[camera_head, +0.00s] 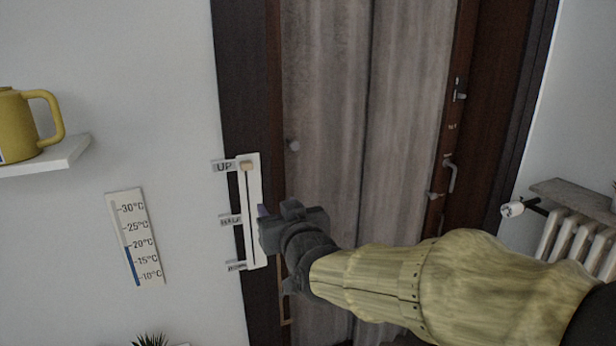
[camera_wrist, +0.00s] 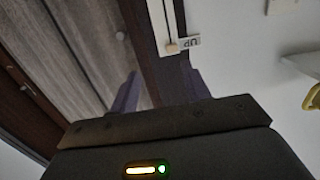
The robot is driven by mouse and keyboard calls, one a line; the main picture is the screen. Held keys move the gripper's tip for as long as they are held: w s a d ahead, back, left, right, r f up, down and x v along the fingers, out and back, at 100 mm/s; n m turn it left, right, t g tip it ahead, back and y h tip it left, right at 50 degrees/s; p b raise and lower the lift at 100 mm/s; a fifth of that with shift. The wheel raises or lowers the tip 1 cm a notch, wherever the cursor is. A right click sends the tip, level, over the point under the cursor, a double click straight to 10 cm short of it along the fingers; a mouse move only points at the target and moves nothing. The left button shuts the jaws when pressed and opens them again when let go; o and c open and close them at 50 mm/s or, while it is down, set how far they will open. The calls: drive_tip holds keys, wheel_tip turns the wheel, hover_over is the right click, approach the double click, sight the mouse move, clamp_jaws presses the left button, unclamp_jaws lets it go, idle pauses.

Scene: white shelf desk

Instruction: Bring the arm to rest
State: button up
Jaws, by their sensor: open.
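My arm reaches in from the lower right of the head view, and my gripper (camera_head: 264,212) is near the white slider panel (camera_head: 255,240) on the dark frame. In the wrist view my gripper (camera_wrist: 160,88) shows two fingers spread apart with nothing between them. The slider's tan knob (camera_head: 246,166) is at the top of its slot, beside the "UP" label (camera_head: 223,166). The knob also shows in the wrist view (camera_wrist: 172,47), beyond the fingertips and apart from them. My gripper hides part of the slider panel's right side.
A yellow mug (camera_head: 20,125) stands on a white shelf (camera_head: 60,155) at the left. A thermometer strip (camera_head: 138,238) is on the wall. Grey-brown door panels (camera_head: 330,90) stand behind my arm. A radiator (camera_head: 575,240) is at the right.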

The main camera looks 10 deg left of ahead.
drive_tip(key=s+d+f+m+g+h, duration=0.35)
drive_tip(key=d+f+g+h, duration=0.25)
drive_tip(key=d+f, duration=1.15)
drive_tip(key=s+d+f+m+g+h, duration=0.1)
drive_tip(key=s+d+f+g, duration=0.2)
drive_tip(key=s+d+f, duration=0.1)
drive_tip(key=s+d+f+m+g+h, duration=0.1)
drive_tip(key=s+d+f+g, duration=0.2)
drive_tip(key=s, duration=0.5)
drive_tip(key=d+f+p, duration=0.1)
drive_tip(key=d, duration=0.1)
drive_tip(key=shift+s+d+f, duration=0.3)
drive_tip(key=shift+d+f, duration=0.1)
idle(0.7)
